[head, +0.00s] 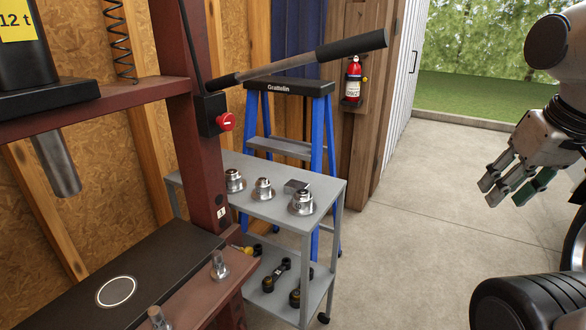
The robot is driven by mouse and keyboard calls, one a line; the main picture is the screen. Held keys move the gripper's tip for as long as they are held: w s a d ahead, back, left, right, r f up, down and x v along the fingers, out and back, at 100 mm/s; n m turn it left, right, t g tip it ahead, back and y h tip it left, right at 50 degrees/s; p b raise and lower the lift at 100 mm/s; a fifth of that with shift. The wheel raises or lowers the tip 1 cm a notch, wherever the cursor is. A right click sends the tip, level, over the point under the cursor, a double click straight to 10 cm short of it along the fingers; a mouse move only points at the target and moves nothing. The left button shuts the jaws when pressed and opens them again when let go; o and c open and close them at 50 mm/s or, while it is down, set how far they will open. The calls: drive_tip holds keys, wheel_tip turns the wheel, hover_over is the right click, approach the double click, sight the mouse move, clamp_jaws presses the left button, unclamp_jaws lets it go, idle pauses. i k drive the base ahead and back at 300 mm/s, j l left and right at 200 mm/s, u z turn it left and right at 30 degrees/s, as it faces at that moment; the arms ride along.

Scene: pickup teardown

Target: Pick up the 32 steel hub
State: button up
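Three flanged steel hubs stand on the top shelf of a grey cart: a left hub (235,182), a middle hub (263,190) and a right hub (302,203) nearest the front. Their markings are too small to read, so I cannot tell which is the 32. My gripper (507,191) hangs at the right side of the picture, well apart from the cart, over the concrete floor. Its fingers are spread, with nothing between them. One fingertip looks green.
A blue stepladder (318,120) is behind. The concrete floor (420,210) to the right is clear.

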sight(265, 193)
drive_tip(key=i+l+u, duration=0.45)
drive_tip(key=i+l, duration=0.15)
drive_tip(key=l, duration=0.15)
drive_tip(key=i+l+u, duration=0.2)
drive_tip(key=l, duration=0.25)
drive_tip(key=u, duration=0.75)
